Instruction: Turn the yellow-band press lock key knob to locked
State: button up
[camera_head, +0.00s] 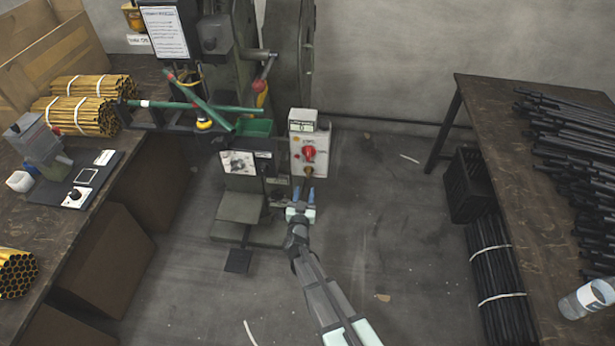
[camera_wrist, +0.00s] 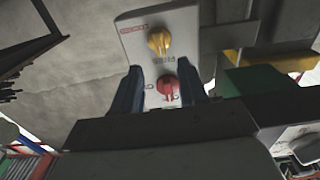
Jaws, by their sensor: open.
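The press (camera_head: 240,185) stands at the centre of the head view, with a yellow band (camera_head: 204,124) beside its green tray. A pale control box (camera_head: 296,146) on its right side carries a red knob (camera_head: 309,153) and a smaller brass-yellow knob (camera_head: 308,171) below it. In the wrist view the box appears inverted, with the yellow knob (camera_wrist: 160,42) above the red knob (camera_wrist: 168,86). I cannot read which label marks locked. My gripper (camera_head: 303,191) is open and empty, just below and in front of the box. Its blue fingers (camera_wrist: 157,82) flank the red knob in the wrist view, apparently without touching it.
A left bench (camera_head: 140,85) holds bundled yellow tubes (camera_head: 80,115) and a small device (camera_head: 40,140). A right bench (camera_head: 490,120) holds dark rods (camera_head: 570,130) and a bottle (camera_head: 590,298). A black crate (camera_head: 468,187) stands beneath it. The floor between is mostly clear.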

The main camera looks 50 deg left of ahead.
aim_at(308, 175)
jog(key=x, duration=0.8)
jog(key=shift+w+a, duration=0.15)
jog(key=shift+c, duration=0.2)
grip_shut()
